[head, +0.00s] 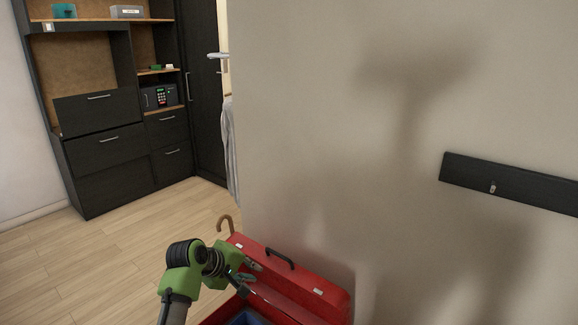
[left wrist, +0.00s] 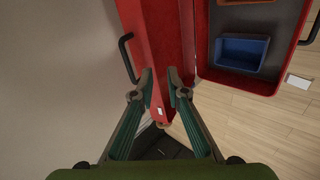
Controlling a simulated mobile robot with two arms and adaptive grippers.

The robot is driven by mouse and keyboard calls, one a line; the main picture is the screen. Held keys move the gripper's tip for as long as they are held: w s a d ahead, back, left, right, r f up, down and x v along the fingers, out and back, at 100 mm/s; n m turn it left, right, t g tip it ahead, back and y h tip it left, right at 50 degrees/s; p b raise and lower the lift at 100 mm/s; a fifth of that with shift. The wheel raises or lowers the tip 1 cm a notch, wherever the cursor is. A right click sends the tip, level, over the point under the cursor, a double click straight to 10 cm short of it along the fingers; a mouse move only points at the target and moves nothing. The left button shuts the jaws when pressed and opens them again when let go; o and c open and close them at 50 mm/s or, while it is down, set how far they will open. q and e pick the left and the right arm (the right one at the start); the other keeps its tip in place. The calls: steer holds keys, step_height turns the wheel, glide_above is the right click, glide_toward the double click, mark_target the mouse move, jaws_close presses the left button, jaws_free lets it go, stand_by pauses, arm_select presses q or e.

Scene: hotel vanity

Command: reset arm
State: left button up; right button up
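My left gripper (head: 252,278) is low in the head view, at the left end of an open red case. In the left wrist view its two fingers (left wrist: 161,80) are apart, with the edge of the case's raised red lid (left wrist: 158,30) showing between and beyond them. I cannot tell whether the fingers touch the lid. The lid (head: 318,290) stands raised by the wall, with a black handle (head: 280,258). The case bottom (left wrist: 205,40) is dark inside and holds a blue bin (left wrist: 241,53). My right gripper is not in view.
A pale wall (head: 330,120) stands close behind the case, with a dark rail and hook (head: 492,187) at right. A brown curved handle (head: 225,224) shows behind the case. A dark cabinet (head: 108,150) with a safe (head: 160,96) stands far left. The wooden floor (head: 90,265) is clear at left.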

arm_select(q)
steer(key=s+a+f+m+g+y, duration=0.15)
steer(key=s+f, duration=0.25)
steer(key=s, duration=0.4)
steer(key=s+a+f+m+y, duration=0.1)
steer(key=s+a+f+m, duration=0.1)
steer(key=s+f, duration=0.4)
steer(key=s+a+f+m+g+y, duration=0.1)
steer(key=s+a+f+m, duration=0.15)
steer(key=s, duration=0.65)
steer(key=s+a+r+m+g+y, duration=0.1)
steer(key=s+m, duration=0.2)
steer(key=s, duration=0.8)
steer(key=s+a+m, duration=0.2)
steer(key=s+m, duration=0.1)
steer(key=s, duration=0.7)
step_height(320, 180, down, 27)
steer(key=s+g+b, duration=0.1)
steer(key=s+g, duration=0.1)
steer(key=s+a+f, duration=0.2)
steer(key=s+f, duration=1.5)
steer(key=shift+a+f+g+b, duration=0.2)
steer(key=shift+f+g+b, duration=0.05)
steer(key=shift+g+b, duration=0.15)
